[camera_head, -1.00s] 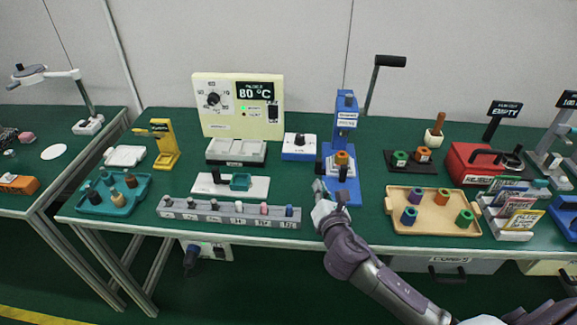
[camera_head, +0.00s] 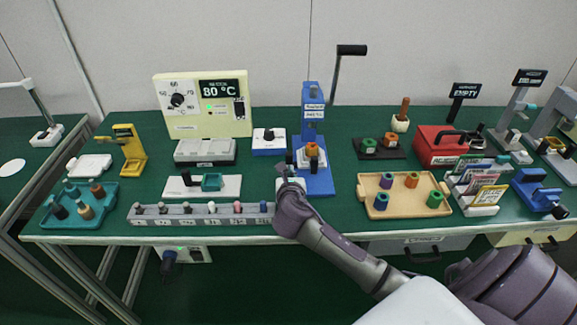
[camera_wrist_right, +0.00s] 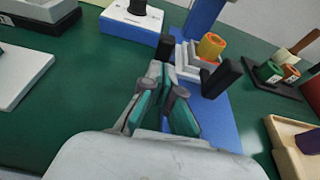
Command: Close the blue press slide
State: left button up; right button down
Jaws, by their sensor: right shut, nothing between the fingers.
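The blue press (camera_head: 312,108) stands at the back middle of the table, with a tall lever on its right. Its blue base (camera_head: 318,186) runs toward the front edge. On it sits a pale grey slide (camera_head: 302,163) holding an orange and yellow cylinder (camera_head: 312,150). In the right wrist view the slide (camera_wrist_right: 190,62) has a black upright (camera_wrist_right: 222,78) at its near right. My right gripper (camera_head: 283,170) is at the front left of the slide. In the right wrist view its fingers (camera_wrist_right: 167,76) are shut and empty, close to the slide; contact cannot be told. My left gripper is out of view.
A white box with a black knob (camera_head: 269,141) stands left of the press. A grey rack (camera_head: 200,219) of several small pegs lies along the front left. A wooden tray (camera_head: 403,208) of coloured cylinders is to the right. Bare green table lies between these.

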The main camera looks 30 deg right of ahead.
aim_at(289, 154)
jog(key=shift+w+d, duration=0.4)
jog(key=shift+w, duration=0.3)
jog(key=shift+w+d, duration=0.35)
jog(key=shift+w, duration=0.3)
jog(key=shift+r, duration=0.1)
jog(key=w+d, duration=0.2)
jog(key=w, duration=0.1)
jog(key=shift+p, duration=0.35)
jog(key=shift+w+d+r, duration=0.1)
jog(key=shift+w+d, duration=0.05)
jog(key=shift+r, duration=0.15)
